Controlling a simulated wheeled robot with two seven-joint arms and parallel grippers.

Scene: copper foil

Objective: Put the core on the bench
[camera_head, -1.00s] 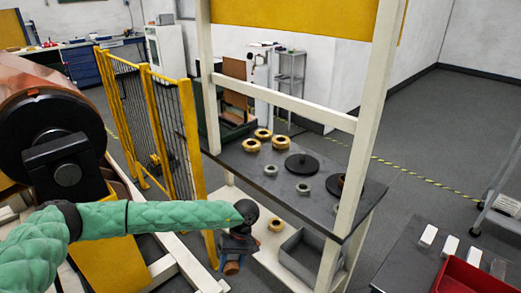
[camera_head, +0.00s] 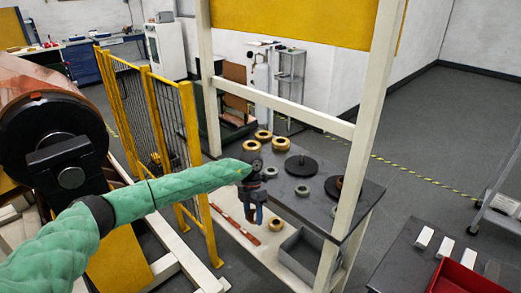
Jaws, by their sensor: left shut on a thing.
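My left gripper (camera_head: 255,216) reaches in on the green-sleeved left arm and is at the near left edge of the dark-topped bench (camera_head: 315,200), in front of its white frame. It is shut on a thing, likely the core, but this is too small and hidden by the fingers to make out. On the bench top are several brass-coloured rings (camera_head: 263,135), grey rings (camera_head: 302,190), a black disc with a knob (camera_head: 301,165) and another disc at the right with a brown piece on it (camera_head: 340,184). My right gripper is not in view.
White posts and a crossbar (camera_head: 285,110) frame the bench. Its lower shelf holds a grey bin (camera_head: 303,257), a brass ring (camera_head: 276,224) and an orange-red strip (camera_head: 232,223). A yellow fence (camera_head: 190,150) stands at the left. A red tray (camera_head: 465,278) is at the lower right.

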